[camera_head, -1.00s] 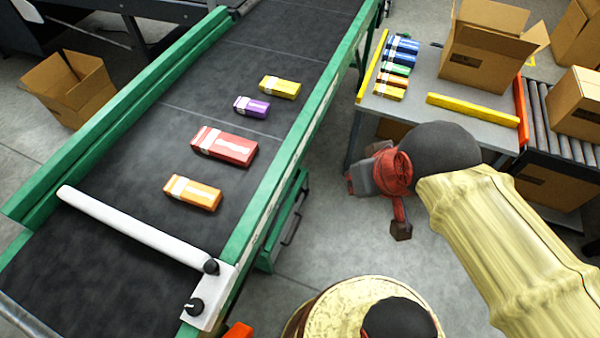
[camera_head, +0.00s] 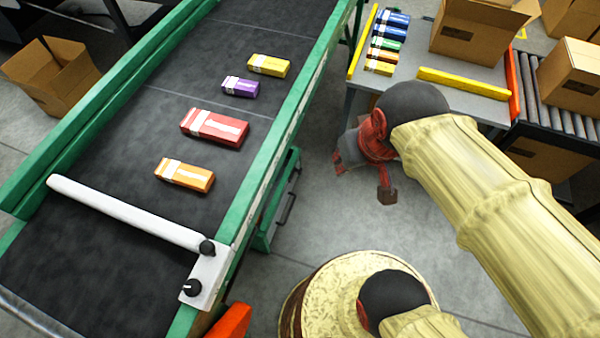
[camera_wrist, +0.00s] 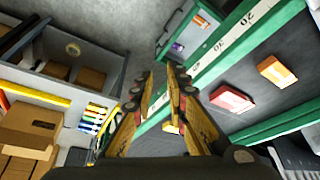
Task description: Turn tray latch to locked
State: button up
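A green tray-like unit (camera_head: 283,200) with a dark handle hangs under the right side of the conveyor in the head view. In the wrist view, a green-edged tray (camera_wrist: 187,38) with small purple and orange items shows beyond my fingertips, beside the conveyor's scale rail. I cannot make out the latch or its position. My gripper (camera_head: 387,194) hangs over the floor between the conveyor and the grey table, apart from the tray unit. In the wrist view my gripper (camera_wrist: 159,74) has its two fingers apart, with nothing visible between them.
The conveyor belt (camera_head: 110,235) carries several coloured cartons. A white guide bar (camera_head: 125,212) with black knobs crosses it. The grey table (camera_head: 470,65) at upper right holds cartons and a cardboard box (camera_head: 478,35). Clear floor (camera_head: 335,225) lies between conveyor and table.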

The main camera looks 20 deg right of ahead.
jog(key=o, duration=0.8)
jog(key=w+f+g, duration=0.1)
jog(key=w+f, duration=0.1)
jog(key=f, duration=0.2)
jog(key=w+f+m+g, duration=0.1)
jog(key=w+f+g, duration=0.1)
jog(key=w+f, duration=0.1)
jog(key=w+d+f+g+b, duration=0.1)
jog(key=w+f, duration=0.2)
jog(key=f, duration=0.2)
jog(key=shift+w+f+m+g+y, duration=0.2)
jog(key=shift+f+m+g+y, duration=0.1)
jog(key=shift+y, duration=0.1)
jog(key=m+t+y+b, duration=0.2)
jog(key=m+t+y, duration=0.1)
jog(key=m, duration=2)
send_over(301, 170)
jog(key=s+d, duration=0.2)
jog(key=d, duration=0.1)
notch_tip(301, 170, down, 57)
jog(key=shift+a+b+x, duration=0.2)
jog(key=shift+b+x, duration=1.6)
jog(key=shift+x, duration=2.1)
jog(key=shift+w+r, duration=0.1)
jog(key=shift+r, duration=0.05)
jog(key=shift+c, duration=0.6)
jog(key=c, duration=1.1)
grip_shut()
